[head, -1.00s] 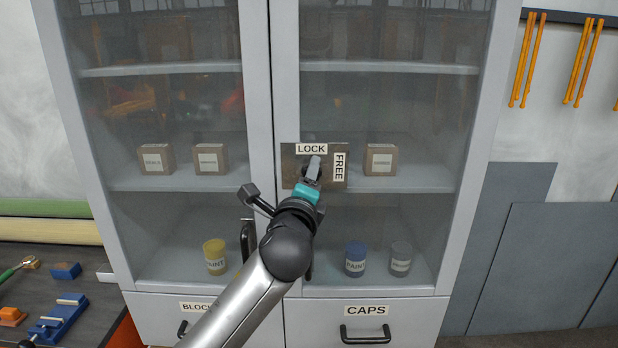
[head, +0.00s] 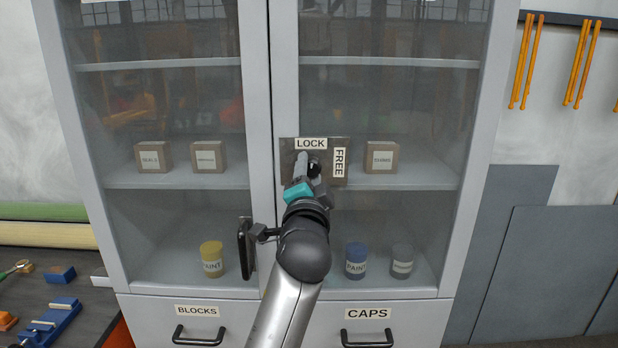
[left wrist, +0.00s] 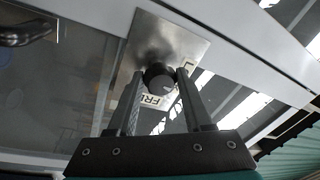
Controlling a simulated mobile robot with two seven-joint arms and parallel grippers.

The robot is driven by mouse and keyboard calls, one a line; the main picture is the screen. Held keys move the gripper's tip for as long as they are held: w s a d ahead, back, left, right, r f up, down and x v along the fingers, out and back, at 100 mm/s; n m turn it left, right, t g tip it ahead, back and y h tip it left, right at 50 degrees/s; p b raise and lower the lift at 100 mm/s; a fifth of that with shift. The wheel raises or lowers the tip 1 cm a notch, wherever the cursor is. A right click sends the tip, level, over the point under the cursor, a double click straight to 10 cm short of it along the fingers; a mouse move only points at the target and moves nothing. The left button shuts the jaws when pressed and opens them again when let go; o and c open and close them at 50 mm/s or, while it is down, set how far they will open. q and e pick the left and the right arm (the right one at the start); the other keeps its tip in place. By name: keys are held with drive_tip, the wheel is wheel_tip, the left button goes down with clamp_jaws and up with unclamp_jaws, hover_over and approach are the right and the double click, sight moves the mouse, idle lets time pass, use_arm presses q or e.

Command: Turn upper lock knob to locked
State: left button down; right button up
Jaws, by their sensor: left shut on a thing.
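A metal lock plate (head: 330,181) sits on the right cabinet door near the centre seam. A LOCK label (head: 311,143) is at its top and a FREE label (head: 340,162) at its right. The lock knob (left wrist: 156,76) is dark and round and stands out from the plate in the left wrist view. My left gripper (head: 309,168) is at the plate, its fingers shut on the knob, one on each side. The fingers mostly hide the knob in the head view, and I cannot tell which label it points to. My right gripper is not in view.
The glass-doored cabinet holds small boxes and paint jars. A dark door handle (head: 245,248) is beside my left wrist. Drawers marked BLOCKS (head: 198,311) and CAPS (head: 368,314) are below. A workbench with tools (head: 50,325) stands at the left. Grey panels (head: 545,260) lean at the right.

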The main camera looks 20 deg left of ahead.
use_arm(q)
drive_tip(key=shift+f+n, duration=0.1)
drive_tip(key=shift+n, duration=0.9)
drive_tip(key=shift+b, duration=0.3)
drive_tip(key=shift+c, duration=1.5)
unclamp_jaws()
